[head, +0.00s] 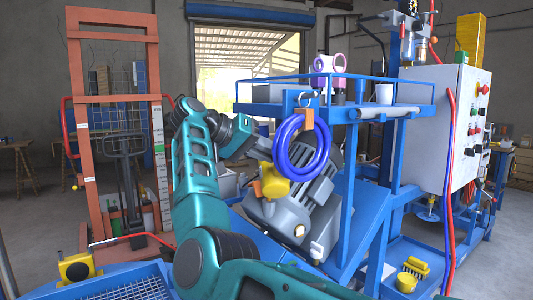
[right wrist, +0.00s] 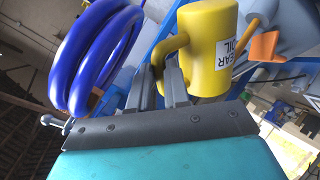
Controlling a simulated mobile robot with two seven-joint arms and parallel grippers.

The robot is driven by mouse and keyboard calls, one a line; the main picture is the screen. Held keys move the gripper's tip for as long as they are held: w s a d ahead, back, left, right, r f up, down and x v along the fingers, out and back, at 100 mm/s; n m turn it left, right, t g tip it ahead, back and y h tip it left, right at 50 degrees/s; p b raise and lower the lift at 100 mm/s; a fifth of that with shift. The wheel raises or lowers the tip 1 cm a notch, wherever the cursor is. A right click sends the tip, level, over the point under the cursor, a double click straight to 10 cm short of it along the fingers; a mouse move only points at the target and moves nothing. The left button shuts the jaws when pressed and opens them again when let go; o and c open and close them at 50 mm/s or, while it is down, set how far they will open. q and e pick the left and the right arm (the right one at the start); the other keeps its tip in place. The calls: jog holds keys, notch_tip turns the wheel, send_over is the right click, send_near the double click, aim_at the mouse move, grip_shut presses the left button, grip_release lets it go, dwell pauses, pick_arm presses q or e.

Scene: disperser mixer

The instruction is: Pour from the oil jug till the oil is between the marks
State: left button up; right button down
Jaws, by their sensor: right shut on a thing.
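The yellow oil jug (head: 273,180), labelled GEAR OIL in the right wrist view (right wrist: 208,45), is held beside the grey motor and gear housing (head: 278,216). My right gripper (right wrist: 168,75) is shut on its handle; in the head view the arm's wrist partly hides the grip. The jug looks tilted in the head view. An orange piece (right wrist: 264,46) shows beside the jug near a narrow yellowish spout-like part; I cannot tell whether they touch. A small pale round fitting (head: 300,231) is on the housing. No oil level or marks can be made out. My left gripper is not in view.
A coil of blue hose (head: 287,150) hangs close to the jug, below the blue-railed platform (head: 340,108). A grey control cabinet (head: 447,125) stands right. A yellow brush (head: 414,267) lies lower right. An orange lift frame (head: 75,130) stands left.

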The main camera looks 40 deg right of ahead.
jog(key=shift+w+d+r+n+y, duration=0.2)
jog(key=shift+w+r+n+y, duration=0.2)
jog(key=shift+w+n, duration=0.2)
jog(key=shift+f, duration=0.1)
dwell(0.8)
dwell(1.4)
